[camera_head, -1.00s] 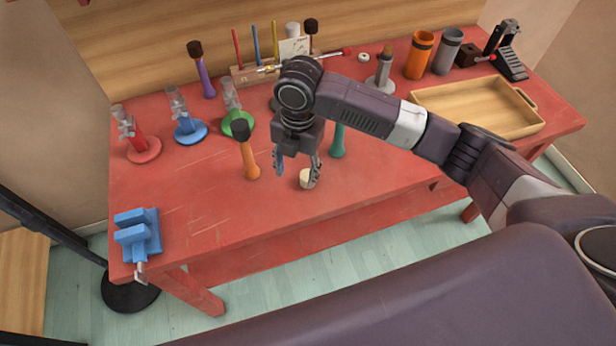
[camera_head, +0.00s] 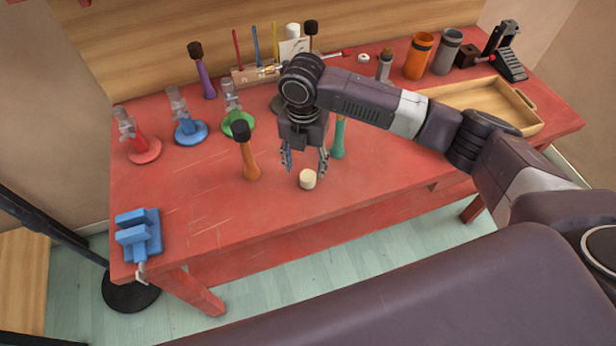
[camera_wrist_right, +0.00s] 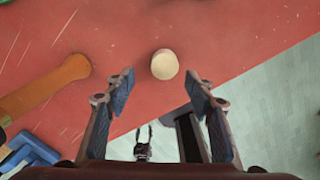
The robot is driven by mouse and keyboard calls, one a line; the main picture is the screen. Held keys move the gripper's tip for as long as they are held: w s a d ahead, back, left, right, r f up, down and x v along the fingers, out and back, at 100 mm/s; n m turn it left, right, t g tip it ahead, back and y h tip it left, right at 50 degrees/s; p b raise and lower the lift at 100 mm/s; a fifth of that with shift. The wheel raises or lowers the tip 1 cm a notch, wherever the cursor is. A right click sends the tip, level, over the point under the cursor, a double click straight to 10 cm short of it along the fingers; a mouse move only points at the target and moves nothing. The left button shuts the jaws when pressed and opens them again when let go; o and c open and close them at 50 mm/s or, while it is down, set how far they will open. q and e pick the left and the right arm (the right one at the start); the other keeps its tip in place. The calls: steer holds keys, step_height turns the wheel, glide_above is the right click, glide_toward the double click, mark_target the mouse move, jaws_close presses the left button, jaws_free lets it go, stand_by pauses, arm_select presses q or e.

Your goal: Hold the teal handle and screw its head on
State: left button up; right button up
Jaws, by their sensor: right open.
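The teal handle (camera_head: 338,140) stands upright on the red table, partly hidden behind my right arm; its top is not clear to see. A small cream cylinder (camera_head: 308,179), which looks like a loose head, sits on the table near the front edge. It also shows in the right wrist view (camera_wrist_right: 164,64), just beyond and between the fingertips. My right gripper (camera_head: 305,165) points down, open and empty, just behind and above the cream head, left of the teal handle. My left gripper is in neither view.
An orange handle with a dark head (camera_head: 248,155) stands close left of the gripper. Red, blue and green stands (camera_head: 238,122) are further left. A blue vise (camera_head: 138,237) sits at the front left corner. A wooden tray (camera_head: 520,121) lies right. The table's front middle is clear.

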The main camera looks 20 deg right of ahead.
mark_target(307, 177)
steer(key=shift+d+f, duration=0.1)
steer(key=shift+f, duration=0.15)
steer(key=f, duration=0.1)
steer(key=f+p, duration=0.1)
steer(key=f, duration=0.1)
steer(key=shift+s+d+f+p, duration=0.15)
steer(key=shift+d+f+p, duration=0.15)
steer(key=shift+p, duration=0.1)
steer(key=shift+f, duration=0.55)
steer(key=shift+c, duration=0.6)
steer(key=c, duration=0.9)
steer(key=shift+c, duration=0.2)
steer(key=shift+r, duration=0.1)
